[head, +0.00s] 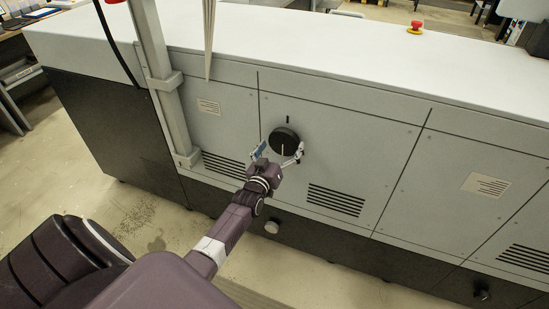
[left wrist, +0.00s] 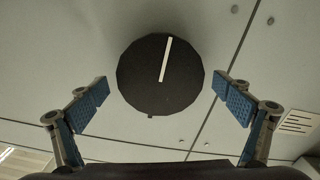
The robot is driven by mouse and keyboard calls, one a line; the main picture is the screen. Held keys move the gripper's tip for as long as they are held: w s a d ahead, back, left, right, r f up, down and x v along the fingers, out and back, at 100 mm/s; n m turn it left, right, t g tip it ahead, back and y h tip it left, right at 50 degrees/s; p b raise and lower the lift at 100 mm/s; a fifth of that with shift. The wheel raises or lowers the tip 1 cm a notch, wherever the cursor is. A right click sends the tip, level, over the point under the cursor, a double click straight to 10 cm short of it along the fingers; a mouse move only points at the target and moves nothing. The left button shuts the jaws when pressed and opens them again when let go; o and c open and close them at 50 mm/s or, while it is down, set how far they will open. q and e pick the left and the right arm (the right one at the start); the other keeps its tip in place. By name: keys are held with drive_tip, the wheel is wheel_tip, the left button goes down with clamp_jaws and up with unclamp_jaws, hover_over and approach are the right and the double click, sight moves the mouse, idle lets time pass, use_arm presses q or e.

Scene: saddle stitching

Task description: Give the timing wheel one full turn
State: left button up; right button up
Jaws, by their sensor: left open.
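The timing wheel (head: 284,138) is a round dark knob on the pale front panel of the machine. A white line marks its face, and a short dark mark stands on the panel just above it in the head view. My left gripper (head: 278,153) is in front of the wheel with its fingers spread. In the left wrist view the wheel (left wrist: 160,75) lies centred ahead, between and beyond the blue-padded fingertips (left wrist: 168,91). Clear gaps show there between the wheel and both fingers. The white line runs from near the wheel's centre toward its upper edge. My right gripper is out of view.
The machine's panel (head: 340,130) has vent slots (head: 336,200) below right of the wheel and a label (head: 209,106) to the left. A grey upright post (head: 160,80) stands left of the wheel. A red emergency button (head: 416,27) sits on the machine's top.

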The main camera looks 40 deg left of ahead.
use_arm(q)
drive_tip(key=v, duration=1)
drive_tip(key=shift+s, duration=0.35)
drive_tip(key=shift+d, duration=0.15)
